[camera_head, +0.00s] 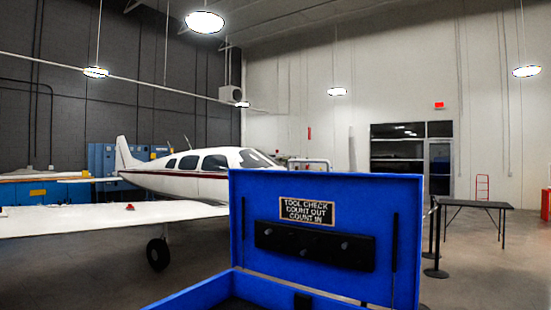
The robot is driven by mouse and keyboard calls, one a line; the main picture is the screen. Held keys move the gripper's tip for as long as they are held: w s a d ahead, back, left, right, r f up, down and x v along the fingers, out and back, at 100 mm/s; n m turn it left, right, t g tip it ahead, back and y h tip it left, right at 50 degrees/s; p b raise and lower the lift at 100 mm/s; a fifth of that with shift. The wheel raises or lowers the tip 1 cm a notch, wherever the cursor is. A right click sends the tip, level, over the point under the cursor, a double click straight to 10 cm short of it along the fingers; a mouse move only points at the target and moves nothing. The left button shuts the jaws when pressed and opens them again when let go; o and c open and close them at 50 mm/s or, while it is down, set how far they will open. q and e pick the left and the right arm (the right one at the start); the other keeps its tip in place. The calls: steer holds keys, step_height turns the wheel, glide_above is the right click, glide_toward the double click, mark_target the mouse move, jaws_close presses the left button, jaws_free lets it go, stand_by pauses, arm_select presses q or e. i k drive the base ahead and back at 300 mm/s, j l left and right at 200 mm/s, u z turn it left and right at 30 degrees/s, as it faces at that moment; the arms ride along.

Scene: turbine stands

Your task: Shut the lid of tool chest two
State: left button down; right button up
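A blue tool chest (190,297) stands close in front of me at the bottom of the head view. Its blue lid (260,205) is raised and stands nearly upright at the back. The inside of the lid carries a label reading "TOOL CHECK COUNT OUT COUNT IN" (306,211) and a black strip (314,246) with round knobs. A dark strut shows near each side of the lid. The lower part of the chest is cut off by the frame. No number shows on the chest. Neither of my grippers is in view.
A white airplane (200,172) stands behind the chest on the left, its wing (100,218) reaching to the left edge. A black table (475,204) and a post (436,240) stand at the right. Open grey floor (490,270) lies right of the chest.

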mark_target(358, 236)
steer(key=i+l+z, duration=0.2)
steer(key=l, duration=0.2)
steer(key=l+z, duration=0.15)
steer(key=l, duration=0.25)
steer(key=i+l+z, duration=0.2)
steer(key=l, duration=0.15)
steer(key=i+l+z, duration=0.15)
steer(key=i+l, duration=0.3)
steer(key=i+l+z, duration=0.2)
steer(key=i+l, duration=0.15)
steer(key=i, duration=0.25)
steer(key=i+l+z, duration=0.15)
steer(key=i+l, duration=0.15)
steer(key=i, duration=0.2)
steer(key=i+u, duration=0.35)
steer(key=i, duration=0.2)
steer(key=i+l+u, duration=0.1)
steer(key=i+u, duration=0.25)
steer(key=i, duration=0.2)
steer(key=i+l+u, duration=0.35)
steer(key=i, duration=0.15)
steer(key=i+u, duration=0.2)
steer(key=u, duration=0.25)
steer(key=i+j+u, duration=0.1)
steer(key=u, duration=0.35)
steer(key=i+l+u, duration=0.1)
steer(key=i+u, duration=0.15)
steer(key=u, duration=0.2)
steer(key=i+l+u, duration=0.15)
steer(key=u, duration=0.35)
